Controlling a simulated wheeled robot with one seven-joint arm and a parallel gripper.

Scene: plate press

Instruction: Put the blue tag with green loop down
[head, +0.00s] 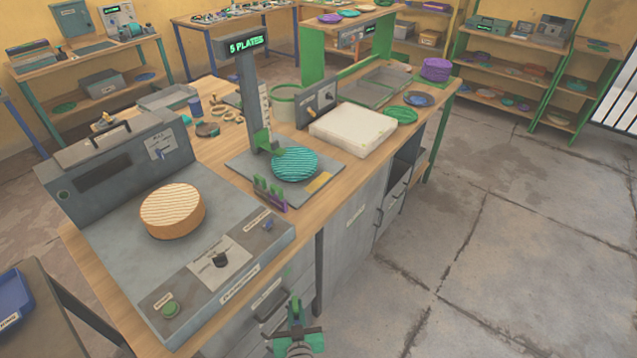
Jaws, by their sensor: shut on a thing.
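My gripper (296,326) is at the bottom centre of the head view, in front of the bench's drawers and below the worktop's front edge. It is shut on a small item with green and bluish parts, which I take as the blue tag with green loop (295,308). The item is small and partly covered by the fingers, so its full shape is hidden. No surface touches it that I can see.
The wooden bench (222,146) carries a grey press (118,262) with a round tan stack, a counter stand (247,95) reading "5 PLATES" with a teal stack (295,164), and a pale slab (352,130). A small rack (268,193) stands at the front edge. The floor (500,240) at right is clear.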

